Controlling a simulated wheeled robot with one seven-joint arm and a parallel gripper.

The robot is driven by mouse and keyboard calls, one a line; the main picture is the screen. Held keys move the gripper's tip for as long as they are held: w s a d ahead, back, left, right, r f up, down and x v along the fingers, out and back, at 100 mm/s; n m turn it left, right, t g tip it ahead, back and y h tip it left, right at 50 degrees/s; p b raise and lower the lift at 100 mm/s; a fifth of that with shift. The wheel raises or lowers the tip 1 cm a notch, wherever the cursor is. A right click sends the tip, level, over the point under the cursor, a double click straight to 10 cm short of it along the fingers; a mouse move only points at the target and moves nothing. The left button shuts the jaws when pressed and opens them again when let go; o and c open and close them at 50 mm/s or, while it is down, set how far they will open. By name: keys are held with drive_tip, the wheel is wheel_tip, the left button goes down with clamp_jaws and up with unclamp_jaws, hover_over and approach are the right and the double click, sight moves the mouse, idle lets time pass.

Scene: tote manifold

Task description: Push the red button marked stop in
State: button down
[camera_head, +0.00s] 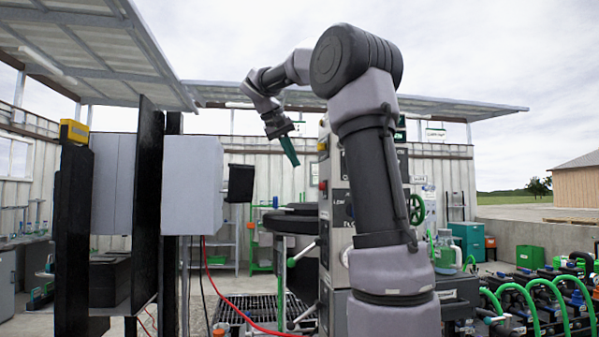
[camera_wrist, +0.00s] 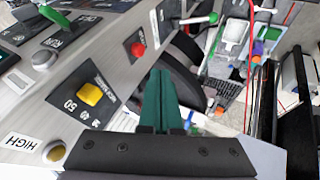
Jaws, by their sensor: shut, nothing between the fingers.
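A small red button (camera_wrist: 137,49) stands out from a dark square plate on the grey control panel (camera_wrist: 120,70) in the wrist view. I cannot read any stop marking on it. My gripper (camera_wrist: 160,73) has green fingers, shut together and empty. In the wrist view its tips appear right of and below the red button, with a visible gap in the picture. In the head view my gripper (camera_head: 292,160) hangs tilted in the air left of the panel's tall grey cabinet (camera_head: 338,200). A small red spot, perhaps the button, shows on that cabinet's edge there.
A green lever (camera_wrist: 55,16) marked RUN and a green-tipped lever (camera_wrist: 212,18) also stick out. A grey box (camera_head: 192,185) on black posts stands left of my arm.

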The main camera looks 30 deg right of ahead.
drive_tip(key=shift+v, duration=1.15)
